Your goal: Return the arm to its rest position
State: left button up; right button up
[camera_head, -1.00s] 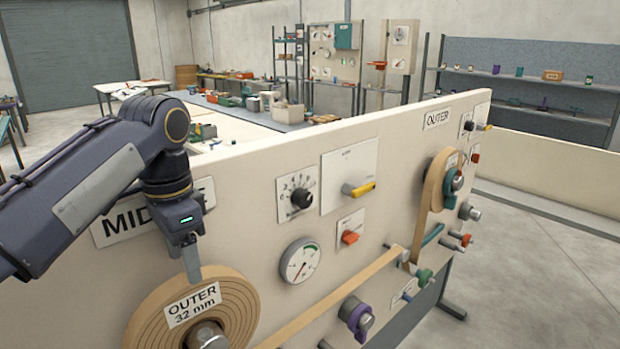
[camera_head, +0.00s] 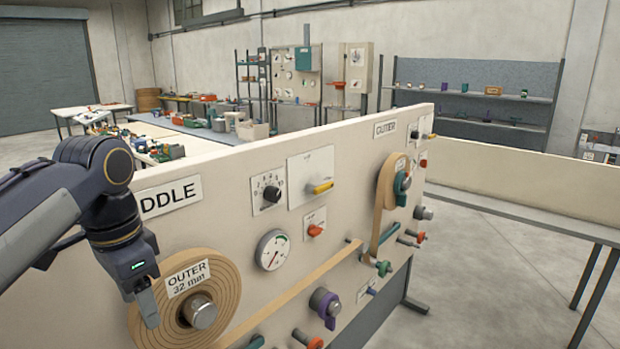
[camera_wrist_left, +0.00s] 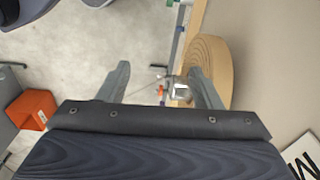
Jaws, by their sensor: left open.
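My left arm comes in from the left in the head view. Its gripper (camera_head: 148,305) points down beside the left edge of the tape roll labelled "OUTER 32 mm" (camera_head: 228,290), which sits on a metal hub on the upright panel. In the left wrist view the two fingers (camera_wrist_left: 158,88) stand wide apart with nothing between them up close. The roll (camera_wrist_left: 213,66) shows there beyond the right finger. Whether that finger touches it is unclear. My right gripper is not in view.
An orange box (camera_wrist_left: 32,110) stands on the floor in the left wrist view.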

pick_arm(q)
jog(key=s+d+f+n+t+h, duration=0.1)
jog(key=s+d+f+n+t, duration=0.1)
jog(key=s+f+n, duration=0.2)
jog(key=s+d+f+n+t+h, duration=0.2)
jog(key=s+f+n, duration=0.3)
jog(key=s+f, duration=0.6)
notch_tip(320, 180, down, 4)
jog(key=shift+s+d+r+t+h, duration=0.2)
jog(key=shift+s+t+h, duration=0.1)
jog(key=shift+t, duration=0.2)
dwell(1.0)
